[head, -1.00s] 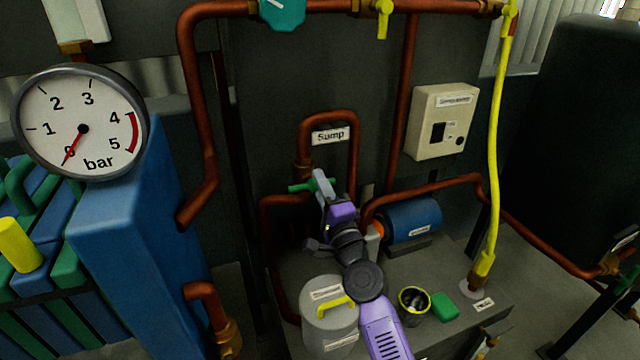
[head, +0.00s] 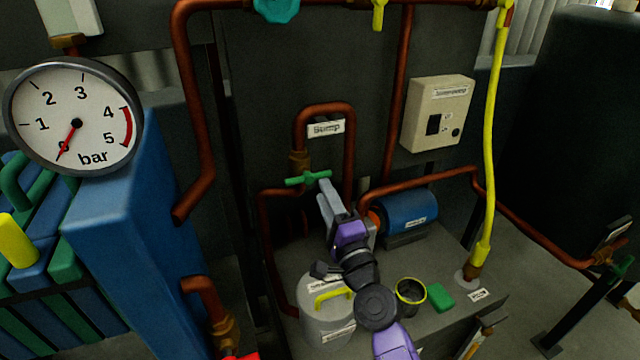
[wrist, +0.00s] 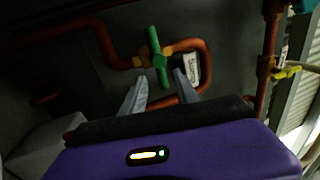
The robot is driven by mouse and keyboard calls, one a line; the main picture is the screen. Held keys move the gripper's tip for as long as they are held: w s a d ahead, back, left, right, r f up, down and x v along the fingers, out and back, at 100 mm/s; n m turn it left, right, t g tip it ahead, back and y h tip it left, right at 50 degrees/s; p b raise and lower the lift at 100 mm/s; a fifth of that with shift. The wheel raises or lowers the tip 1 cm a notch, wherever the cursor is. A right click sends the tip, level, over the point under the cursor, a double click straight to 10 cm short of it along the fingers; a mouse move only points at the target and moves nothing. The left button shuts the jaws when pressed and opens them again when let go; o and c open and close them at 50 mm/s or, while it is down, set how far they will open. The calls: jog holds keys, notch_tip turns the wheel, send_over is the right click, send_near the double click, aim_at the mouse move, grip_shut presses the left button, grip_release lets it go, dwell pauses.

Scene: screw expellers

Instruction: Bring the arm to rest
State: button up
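My gripper (head: 325,186) is in front of the pipework under the "Sump" label (head: 326,128). In the wrist view its two grey fingers (wrist: 160,84) stand apart with nothing visibly held between them. A green valve handle (head: 308,179) lies just behind and left of the fingertips in the head view. In the wrist view the green handle (wrist: 158,57) appears upright beyond the fingers, seemingly clear of them. My arm reaches in from the bottom of the head view.
A grey lidded pot (head: 328,318), an open dark cup (head: 410,296) and a green block (head: 441,298) stand near my arm. A blue motor (head: 408,212) is to the right. Copper pipes (head: 352,150) surround the gripper. A pressure gauge (head: 74,117) is at left.

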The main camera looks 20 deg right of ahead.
jog(key=shift+v, duration=0.9)
jog(key=s+a+f+n+g, duration=0.1)
jog(key=s+f+n+g, duration=0.35)
jog(key=s, duration=1.15)
jog(key=s+f+n+t, duration=0.1)
jog(key=s+n, duration=0.7)
jog(key=s, duration=0.7)
jog(key=s+a+f+n+g, duration=0.1)
jog(key=s+f+n+g, duration=0.35)
jog(key=s, duration=1.15)
notch_tip(320, 180, up, 17)
jog(key=n+t+p, duration=0.1)
jog(key=p, duration=1.4)
jog(key=shift+t, duration=0.4)
